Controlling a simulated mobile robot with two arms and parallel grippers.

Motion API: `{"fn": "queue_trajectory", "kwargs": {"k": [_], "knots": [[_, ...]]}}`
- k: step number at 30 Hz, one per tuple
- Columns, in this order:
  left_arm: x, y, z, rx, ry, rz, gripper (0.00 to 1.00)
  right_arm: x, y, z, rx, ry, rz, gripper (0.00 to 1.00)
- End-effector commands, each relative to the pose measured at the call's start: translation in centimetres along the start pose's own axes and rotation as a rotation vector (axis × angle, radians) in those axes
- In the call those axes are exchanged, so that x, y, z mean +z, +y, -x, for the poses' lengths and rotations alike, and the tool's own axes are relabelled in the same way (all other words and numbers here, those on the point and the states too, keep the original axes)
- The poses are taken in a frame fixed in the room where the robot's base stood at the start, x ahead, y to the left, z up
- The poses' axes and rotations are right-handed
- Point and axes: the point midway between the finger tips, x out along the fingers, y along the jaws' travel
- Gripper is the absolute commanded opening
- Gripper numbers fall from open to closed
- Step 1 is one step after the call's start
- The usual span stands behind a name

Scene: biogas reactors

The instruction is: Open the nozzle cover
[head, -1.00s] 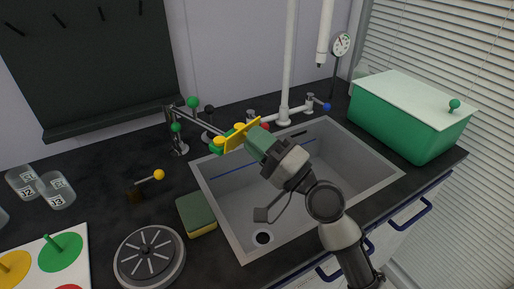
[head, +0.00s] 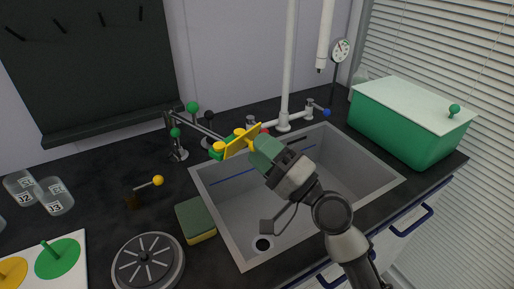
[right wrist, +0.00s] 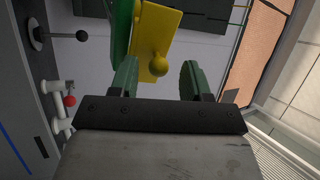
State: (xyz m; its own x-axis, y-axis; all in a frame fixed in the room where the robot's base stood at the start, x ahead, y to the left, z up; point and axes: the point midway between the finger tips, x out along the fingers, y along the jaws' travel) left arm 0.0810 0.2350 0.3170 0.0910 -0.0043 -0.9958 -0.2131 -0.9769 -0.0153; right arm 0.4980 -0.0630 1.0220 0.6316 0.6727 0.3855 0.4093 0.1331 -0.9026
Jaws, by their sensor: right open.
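The nozzle cover appears to be the yellow plate (head: 242,141) at the end of a thin pipe above the sink's back left corner. Green parts and yellow knobs (head: 218,148) sit beside it. In the right wrist view the yellow plate (right wrist: 166,30) carries a yellow ball knob (right wrist: 158,65). My right gripper (head: 258,151) has green fingers and reaches to the plate from the right. In the right wrist view its fingers (right wrist: 158,80) are apart, with the knob ahead of the gap, nearer the left finger. Contact cannot be told. My left gripper is not in view.
The sink (head: 228,225) lies under my right arm. A green box with a white lid (head: 405,130) stands right. A sponge (head: 196,219), a round grey lid (head: 148,262) and a yellow-knobbed lever (head: 148,185) lie left. A white pipe (head: 287,70) rises behind the sink.

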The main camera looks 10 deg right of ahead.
Motion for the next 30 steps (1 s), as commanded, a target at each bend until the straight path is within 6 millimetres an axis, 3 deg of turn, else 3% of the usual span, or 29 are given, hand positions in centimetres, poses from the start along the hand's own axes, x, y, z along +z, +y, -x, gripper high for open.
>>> {"fn": "queue_trajectory", "kwargs": {"k": [6, 9, 18, 30], "knots": [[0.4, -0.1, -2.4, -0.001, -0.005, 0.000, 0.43, 0.2, 0.6, 5.2, 0.005, -0.001, 0.002, 0.47], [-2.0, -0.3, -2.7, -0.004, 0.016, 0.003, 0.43, 0.2, 0.6, 7.4, 0.005, -0.002, 0.003, 0.47], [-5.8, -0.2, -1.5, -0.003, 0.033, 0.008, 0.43, 0.1, 0.2, 9.2, 0.002, -0.001, 0.000, 0.47], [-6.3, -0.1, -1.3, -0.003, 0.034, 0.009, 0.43, 0.0, 0.0, 9.4, 0.001, -0.001, -0.001, 0.47]]}}
